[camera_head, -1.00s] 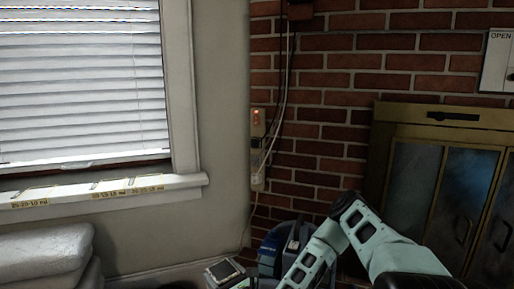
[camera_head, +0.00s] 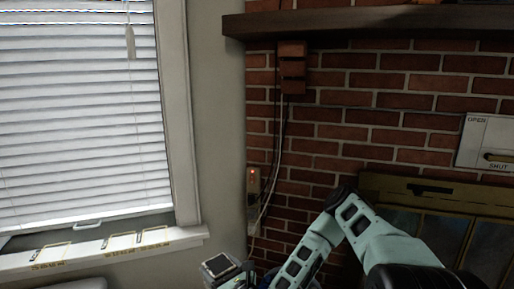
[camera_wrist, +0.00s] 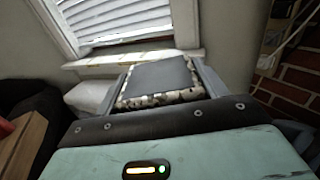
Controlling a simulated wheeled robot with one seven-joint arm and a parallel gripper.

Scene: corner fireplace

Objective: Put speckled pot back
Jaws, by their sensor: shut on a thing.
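The speckled pot (camera_wrist: 162,98) is in the wrist view, with black-and-cream speckled sides and a flat dark grey top. My gripper (camera_wrist: 161,76) is shut on it, with one finger on each side. In the head view the pot's dark square top (camera_head: 221,265) shows low in the middle, beside my gripper (camera_head: 224,271). The pot is held in front of the wall, to the right of the white windowsill (camera_head: 182,244). Most of its sides are hidden in the head view.
The sill carries several yellow outlines with small labels. A dark wooden mantel (camera_head: 370,22) crosses the top right. A brick wall (camera_head: 365,133) and a fireplace front (camera_head: 425,192) are at the right. A pale cushion-like thing (camera_wrist: 88,97) is below the sill.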

